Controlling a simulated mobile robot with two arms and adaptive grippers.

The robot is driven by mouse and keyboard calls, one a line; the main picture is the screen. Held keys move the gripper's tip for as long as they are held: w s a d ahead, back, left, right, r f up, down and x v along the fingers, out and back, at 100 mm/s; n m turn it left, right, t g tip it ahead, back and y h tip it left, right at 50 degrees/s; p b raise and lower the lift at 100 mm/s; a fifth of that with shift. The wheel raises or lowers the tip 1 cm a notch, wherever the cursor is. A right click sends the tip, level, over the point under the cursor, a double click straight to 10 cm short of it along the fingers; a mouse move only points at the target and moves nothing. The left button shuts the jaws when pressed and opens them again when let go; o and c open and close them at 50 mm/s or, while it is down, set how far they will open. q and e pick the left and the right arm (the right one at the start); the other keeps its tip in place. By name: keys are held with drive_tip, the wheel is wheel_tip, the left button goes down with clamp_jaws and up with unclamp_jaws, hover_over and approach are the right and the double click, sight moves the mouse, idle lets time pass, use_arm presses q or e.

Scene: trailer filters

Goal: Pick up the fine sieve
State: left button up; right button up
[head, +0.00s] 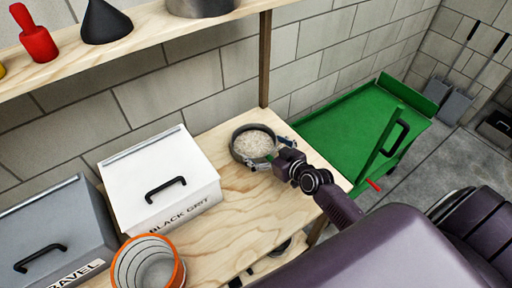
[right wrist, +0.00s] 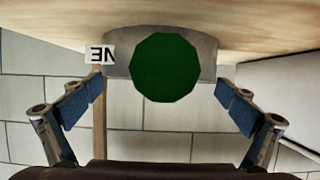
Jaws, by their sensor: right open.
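The fine sieve (head: 237,153) is a round grey-rimmed pan with a pale, speckled inside. It sits on the wooden bench near its right end in the head view. In the right wrist view the sieve's grey wall (right wrist: 118,62) shows with part of an upside-down label and a round green handle end (right wrist: 165,68) facing the camera. My right gripper (head: 281,152) is at the sieve's right front side. Its blue-padded fingers (right wrist: 160,105) are open, one either side of the green handle, with gaps showing. My left gripper is not in view.
A shelf (head: 140,35) runs above. A green cart (head: 345,120) stands right of the bench.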

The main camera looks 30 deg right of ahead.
sight(257, 150)
drive_tip(key=x, duration=0.3)
drive_tip(key=shift+w, duration=0.25)
drive_tip(key=c, duration=1.5)
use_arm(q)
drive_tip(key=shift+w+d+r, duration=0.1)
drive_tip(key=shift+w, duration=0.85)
use_arm(e)
drive_tip(key=shift+w+r, duration=0.1)
drive_tip(key=shift+c, duration=0.2)
